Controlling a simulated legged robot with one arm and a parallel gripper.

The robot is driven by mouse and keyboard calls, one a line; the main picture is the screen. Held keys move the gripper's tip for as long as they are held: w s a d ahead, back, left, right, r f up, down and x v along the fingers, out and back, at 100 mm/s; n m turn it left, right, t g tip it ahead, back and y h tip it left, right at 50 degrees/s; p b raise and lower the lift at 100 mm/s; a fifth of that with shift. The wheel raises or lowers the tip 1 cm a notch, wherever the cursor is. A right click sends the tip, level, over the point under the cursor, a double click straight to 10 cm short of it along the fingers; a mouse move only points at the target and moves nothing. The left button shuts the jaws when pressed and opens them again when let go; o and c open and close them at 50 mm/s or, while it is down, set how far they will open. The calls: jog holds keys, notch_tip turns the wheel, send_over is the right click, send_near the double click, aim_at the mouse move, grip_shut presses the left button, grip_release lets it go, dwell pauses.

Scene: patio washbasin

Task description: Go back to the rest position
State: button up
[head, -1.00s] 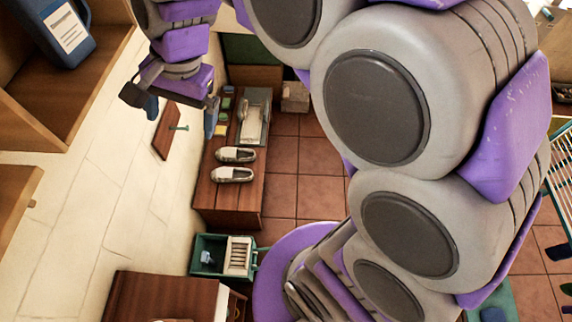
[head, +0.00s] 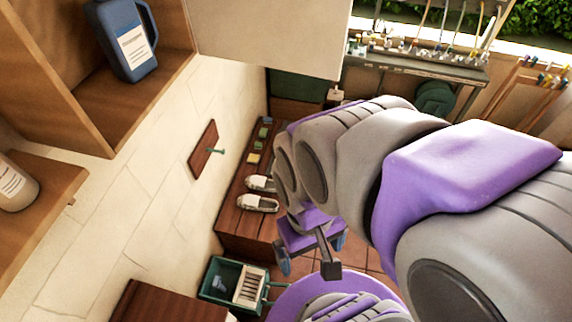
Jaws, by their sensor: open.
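My gripper (head: 311,254) shows in the head view near the lower middle, at the end of my folded grey and purple arm. Its jaws are open, and I see nothing between them. It hangs in front of the wooden bench and the tiled floor, just right of the pale shoes (head: 258,203) in the picture. Part of the wrist is hidden behind my own arm links.
A blue jug (head: 128,42) stands in an open wooden cabinet (head: 120,100) at upper left. A wooden bench (head: 240,225) runs along the tiled wall. A green basin (head: 215,285) sits below it. A cluttered shelf (head: 420,65) is at the back.

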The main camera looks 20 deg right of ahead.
notch_tip(320, 180, down, 26)
jog(key=b, duration=2.6)
jog(key=shift+f, duration=0.2)
